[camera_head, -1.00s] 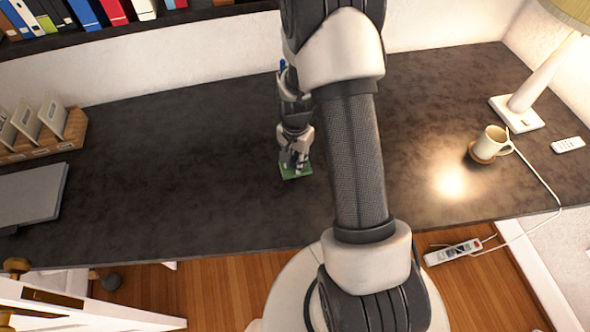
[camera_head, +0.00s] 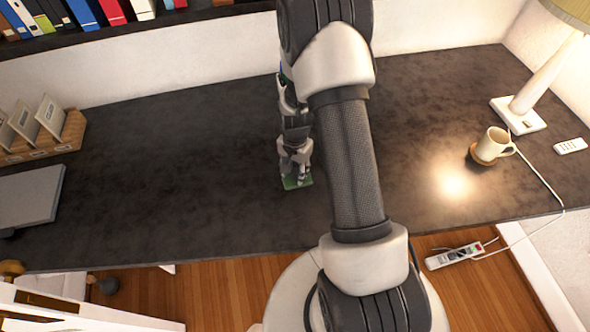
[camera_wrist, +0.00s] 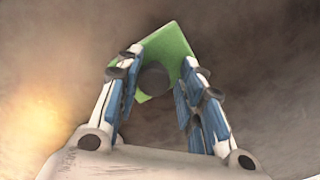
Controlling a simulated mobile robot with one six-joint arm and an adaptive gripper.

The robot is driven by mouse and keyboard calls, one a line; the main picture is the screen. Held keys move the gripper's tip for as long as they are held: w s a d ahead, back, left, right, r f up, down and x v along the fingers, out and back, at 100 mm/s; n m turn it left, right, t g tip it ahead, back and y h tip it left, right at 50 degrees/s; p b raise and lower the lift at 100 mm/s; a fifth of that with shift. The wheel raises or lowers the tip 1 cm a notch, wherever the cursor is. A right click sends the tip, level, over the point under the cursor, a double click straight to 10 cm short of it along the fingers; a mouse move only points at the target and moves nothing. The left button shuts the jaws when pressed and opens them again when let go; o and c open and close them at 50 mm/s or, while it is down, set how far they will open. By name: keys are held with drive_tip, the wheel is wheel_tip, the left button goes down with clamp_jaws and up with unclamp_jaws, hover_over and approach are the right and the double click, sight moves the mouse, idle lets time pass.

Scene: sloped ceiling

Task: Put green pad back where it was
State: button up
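The green pad (camera_head: 297,184) is a small flat square near the middle of the dark desk, partly hidden under my gripper (camera_head: 294,172). In the wrist view the pad (camera_wrist: 168,45) spans the space between my two fingertips (camera_wrist: 158,68), and the fingers meet its opposite sides. My gripper appears shut on it. A dark round patch shows on the pad; I cannot tell whether it is a mark or a separate thing. I cannot tell whether the pad touches the desk or is just above it.
The desk (camera_head: 180,160) is clear left of my gripper. A file holder (camera_head: 45,135) and grey laptop-like slab (camera_head: 30,195) are at far left. A mug (camera_head: 494,145), lamp (camera_head: 518,112) and remote (camera_head: 570,146) are at right. A power strip (camera_head: 453,256) lies beyond the front edge.

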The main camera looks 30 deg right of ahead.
drive_tip(key=shift+o, duration=0.5)
wheel_tip(320, 180, up, 12)
drive_tip(key=p, duration=0.4)
wheel_tip(320, 180, up, 8)
drive_tip(key=n, duration=0.2)
hover_over(295, 170)
drive_tip(key=a, duration=0.2)
drive_tip(key=s+a+r+n+t, duration=0.2)
drive_tip(key=s+a+r+n, duration=0.3)
drive_tip(key=r, duration=0.6)
drive_tip(key=s+a+r+n+t, duration=0.1)
drive_tip(key=s+a+r+n, duration=0.1)
drive_tip(key=s+r, duration=0.2)
drive_tip(key=s+a+r+n+t, duration=0.1)
drive_tip(key=s+a+r+n, duration=0.2)
drive_tip(key=s, duration=0.7)
drive_tip(key=shift+s+a+r+t, duration=0.2)
drive_tip(key=shift+s+r+t, duration=0.1)
drive_tip(key=shift+s+r, duration=0.05)
drive_tip(key=shift+f+b, duration=0.6)
drive_tip(key=shift+b, duration=0.15)
